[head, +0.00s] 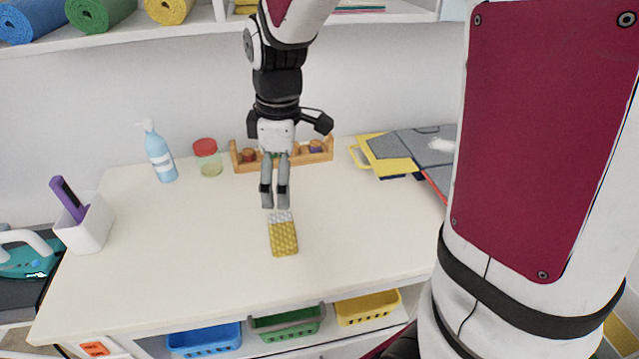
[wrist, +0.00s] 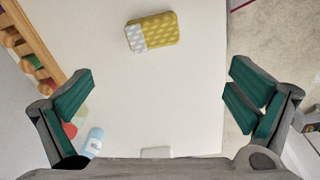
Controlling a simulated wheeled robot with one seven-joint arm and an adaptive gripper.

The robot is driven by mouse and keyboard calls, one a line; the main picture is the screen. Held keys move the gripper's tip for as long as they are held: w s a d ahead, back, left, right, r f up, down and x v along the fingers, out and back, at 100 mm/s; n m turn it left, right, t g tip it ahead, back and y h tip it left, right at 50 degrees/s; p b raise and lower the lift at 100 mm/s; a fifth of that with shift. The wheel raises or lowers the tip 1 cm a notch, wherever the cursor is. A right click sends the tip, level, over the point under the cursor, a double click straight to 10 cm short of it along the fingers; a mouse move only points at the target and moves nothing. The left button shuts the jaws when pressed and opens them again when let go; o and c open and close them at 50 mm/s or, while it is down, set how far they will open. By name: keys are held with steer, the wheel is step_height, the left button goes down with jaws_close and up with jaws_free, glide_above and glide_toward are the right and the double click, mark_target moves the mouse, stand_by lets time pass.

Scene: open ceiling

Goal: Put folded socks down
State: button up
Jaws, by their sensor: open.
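The folded socks (head: 283,236), a yellow bundle with a white patterned end, lie flat on the white table (head: 190,230). They also show in the wrist view (wrist: 152,32), near the top, on the bare tabletop. My gripper (head: 275,205) hangs above the table, just behind the socks in the head view. In the wrist view my gripper (wrist: 165,110) has its fingers spread wide and nothing between them. The socks are beyond the fingertips and apart from them.
A wooden rack (head: 285,155), a red-lidded jar (head: 207,157) and a blue pump bottle (head: 159,153) stand along the back. A white holder (head: 88,226) is at left. Folders (head: 405,152) lie at right. The table around the socks is clear.

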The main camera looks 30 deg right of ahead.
steer(key=s+r+m+t, duration=0.2)
steer(key=s+r+m, duration=0.3)
steer(key=s, duration=0.3)
steer(key=s+r+m+t, duration=0.2)
steer(key=s+r+m, duration=0.4)
steer(key=s, duration=0.3)
steer(key=shift+s+d+m, duration=0.15)
steer(key=shift+d+m, duration=0.05)
steer(key=shift+m, duration=0.1)
steer(key=shift+r, duration=0.1)
